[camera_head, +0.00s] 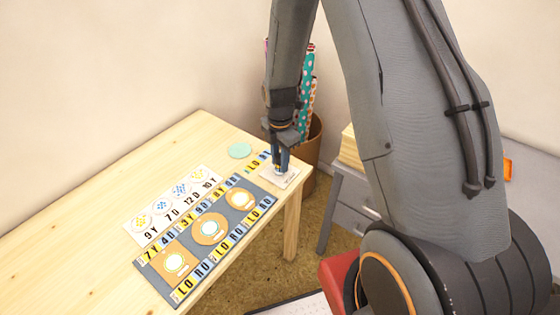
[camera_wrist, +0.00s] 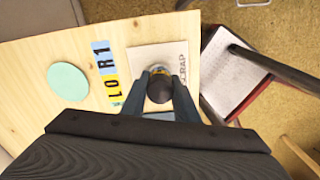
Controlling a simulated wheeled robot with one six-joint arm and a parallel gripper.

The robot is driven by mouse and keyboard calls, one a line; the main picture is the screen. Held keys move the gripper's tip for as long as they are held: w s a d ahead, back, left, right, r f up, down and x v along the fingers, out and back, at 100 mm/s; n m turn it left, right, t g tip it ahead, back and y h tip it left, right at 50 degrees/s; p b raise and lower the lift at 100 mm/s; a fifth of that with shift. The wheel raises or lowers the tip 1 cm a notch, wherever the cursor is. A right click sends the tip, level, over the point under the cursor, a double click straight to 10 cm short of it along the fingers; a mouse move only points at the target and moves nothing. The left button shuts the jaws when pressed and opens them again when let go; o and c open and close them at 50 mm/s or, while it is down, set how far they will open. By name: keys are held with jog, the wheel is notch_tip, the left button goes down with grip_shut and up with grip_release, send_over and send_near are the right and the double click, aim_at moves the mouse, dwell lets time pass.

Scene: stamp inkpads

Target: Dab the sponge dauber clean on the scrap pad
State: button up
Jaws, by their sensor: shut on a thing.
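The scrap pad (camera_head: 283,177) is a pale square at the right end of the wooden table; in the wrist view (camera_wrist: 139,59) the word SCRAP shows along its right edge. My gripper (camera_head: 281,166) is over the pad, pointing down. In the wrist view its fingers (camera_wrist: 160,84) are shut on the sponge dauber (camera_wrist: 160,88), which shows a dark round top with a yellow and blue band. The dauber stands over the pad's near part. Its lower end is hidden, so I cannot tell whether it touches the pad.
A mint-green disc (camera_head: 240,151) lies left of the pad. A grey-blue mat (camera_head: 190,247) with round inkpads and letter tiles lies on the table (camera_head: 120,175), beside a white card (camera_head: 150,222). A brown bin (camera_head: 312,150) with patterned rolls stands behind. The table's left part is clear.

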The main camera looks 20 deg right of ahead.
jog(key=shift+r, duration=0.4)
jog(key=shift+r+p, duration=1.75)
jog(key=shift+r, duration=0.5)
jog(key=shift+f, duration=0.15)
jog(key=shift+f+b, duration=1.2)
jog(key=shift+f, duration=0.95)
jog(key=shift+f, duration=0.6)
jog(key=shift+r, duration=0.15)
jog(key=shift+r, duration=0.35)
jog(key=shift+r+p, duration=0.25)
jog(key=shift+p, duration=0.05)
